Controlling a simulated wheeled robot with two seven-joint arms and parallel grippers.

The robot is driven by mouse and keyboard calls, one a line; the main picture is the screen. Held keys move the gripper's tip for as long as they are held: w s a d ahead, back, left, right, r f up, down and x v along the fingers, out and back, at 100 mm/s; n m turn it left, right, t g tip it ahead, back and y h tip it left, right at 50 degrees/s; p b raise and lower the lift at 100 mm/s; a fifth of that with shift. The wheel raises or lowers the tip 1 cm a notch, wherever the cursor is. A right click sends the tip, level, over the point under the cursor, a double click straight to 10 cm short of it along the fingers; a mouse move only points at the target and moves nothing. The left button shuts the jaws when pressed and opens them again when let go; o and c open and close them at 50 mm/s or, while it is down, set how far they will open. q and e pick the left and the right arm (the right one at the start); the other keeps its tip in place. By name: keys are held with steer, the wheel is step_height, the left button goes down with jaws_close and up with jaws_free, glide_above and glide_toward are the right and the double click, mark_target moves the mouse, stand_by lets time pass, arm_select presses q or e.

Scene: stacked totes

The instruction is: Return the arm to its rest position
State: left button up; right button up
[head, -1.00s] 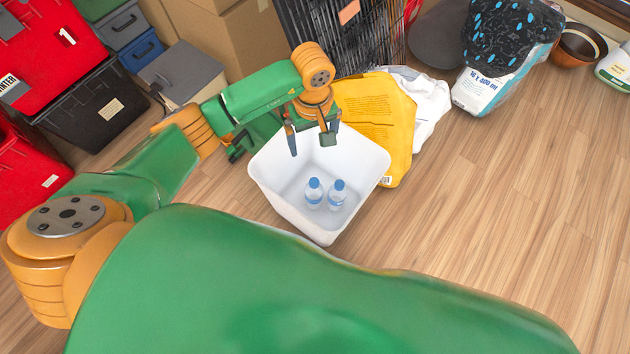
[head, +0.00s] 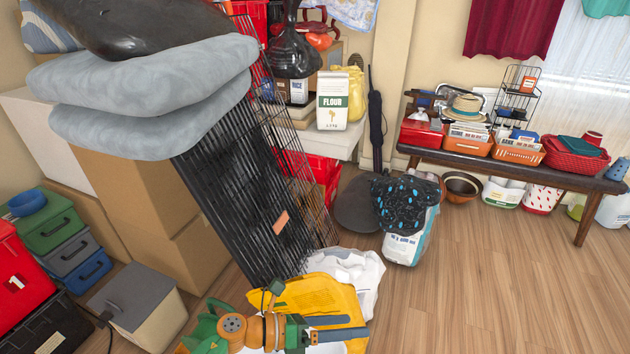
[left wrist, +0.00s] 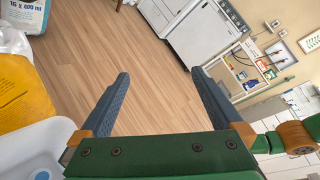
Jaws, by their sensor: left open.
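My left gripper (head: 352,327) is at the bottom edge of the head view, in front of a yellow bag. Its two dark fingers stand apart with nothing between them. In the left wrist view the open fingers (left wrist: 163,88) have bare floor and a white cabinet beyond them. The white tote (left wrist: 28,148) shows in part at the lower left of that view, beside and apart from the fingers. The bottles in the tote cannot be made out clearly now. My right gripper is in neither view.
The yellow bag (head: 318,297) and a white bag (head: 358,270) lie by the black wire rack (head: 232,190). Cardboard boxes (head: 130,190) and a grey-lidded bin (head: 135,305) stand left. Wooden floor (head: 480,285) is clear at right. A white cabinet (left wrist: 205,40) stands beyond the fingers.

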arm_select(q)
steer(key=w+a+n+t+y+p, duration=0.4)
steer(key=a+n+t, duration=0.4)
steer(key=n, duration=0.9)
steer(key=s+a+f+n+y+p, duration=0.2)
steer(key=s+a+f+n+y, duration=0.3)
steer(key=a+f+n, duration=0.15)
steer(key=s+a+f+n+g+y+p, duration=0.1)
steer(key=s+n, duration=0.4)
steer(key=s, duration=0.5)
steer(key=s+a+f+n+g+y+p, duration=0.2)
steer(key=s+a+f+n+g, duration=0.3)
steer(key=s, duration=0.4)
steer(key=s+a+f+n+g+y+p, duration=0.2)
steer(key=s+n, duration=0.4)
steer(key=s, duration=0.4)
steer(key=shift+s+a+f+g+y, duration=0.3)
steer(key=shift+a+f+g+y, duration=0.35)
steer(key=shift+g, duration=0.35)
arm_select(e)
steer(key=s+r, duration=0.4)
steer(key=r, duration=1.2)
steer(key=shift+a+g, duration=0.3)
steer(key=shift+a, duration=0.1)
arm_select(q)
steer(key=shift+w+d+r, duration=0.1)
